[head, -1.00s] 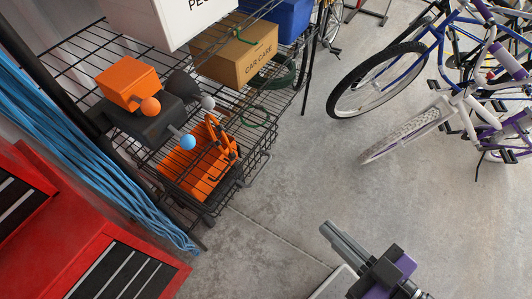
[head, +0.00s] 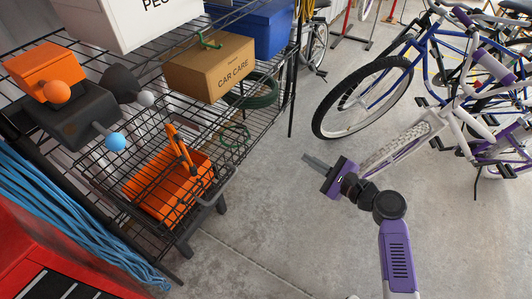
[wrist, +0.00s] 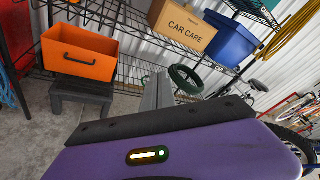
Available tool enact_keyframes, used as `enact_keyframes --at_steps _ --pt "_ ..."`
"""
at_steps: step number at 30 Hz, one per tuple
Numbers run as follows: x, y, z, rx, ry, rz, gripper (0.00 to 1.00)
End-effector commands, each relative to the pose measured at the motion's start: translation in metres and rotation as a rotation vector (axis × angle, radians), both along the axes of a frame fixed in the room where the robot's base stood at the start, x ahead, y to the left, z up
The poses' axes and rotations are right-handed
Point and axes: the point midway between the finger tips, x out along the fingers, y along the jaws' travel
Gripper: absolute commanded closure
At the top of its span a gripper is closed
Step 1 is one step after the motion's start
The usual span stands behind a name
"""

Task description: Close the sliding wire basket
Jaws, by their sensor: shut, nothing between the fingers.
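The black wire basket (head: 207,200) sits low on the wire rack at the left in the head view. An orange bin (head: 160,195) with an orange handle stands in it, and the basket's front part juts out from the rack. The orange bin also shows at the upper left in the wrist view (wrist: 78,54). My gripper (head: 308,160) is to the right of the basket, apart from it, with its fingers pointing left toward the rack. The fingers are together and empty. In the wrist view the grey fingers (wrist: 157,92) stand in front of the rack.
The wire rack holds a car care box (head: 209,66) and a blue bin (head: 262,27). A dark grey stool (head: 205,222) stands below the basket. Blue hoses (head: 60,215) and a red cabinet (head: 45,260) are at left. Bicycles (head: 375,90) stand at right. Concrete floor between is clear.

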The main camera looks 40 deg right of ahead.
Motion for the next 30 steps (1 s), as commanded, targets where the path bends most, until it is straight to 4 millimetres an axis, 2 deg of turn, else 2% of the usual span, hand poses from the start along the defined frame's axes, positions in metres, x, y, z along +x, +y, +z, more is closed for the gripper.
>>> enact_keyframes --at_steps 3,6,9,13,17,30 --pt "0.007 0.021 0.013 0.333 -0.070 0.109 1.00" --pt "0.001 0.046 0.017 0.550 -0.081 0.192 1.00" --pt "-0.003 0.060 0.024 0.668 -0.076 0.244 1.00" --pt "-0.002 0.065 0.024 0.724 -0.059 0.253 1.00" --pt "0.008 0.068 0.024 0.728 -0.058 0.252 1.00" --pt "0.087 0.094 0.024 0.724 -0.058 0.253 1.00"
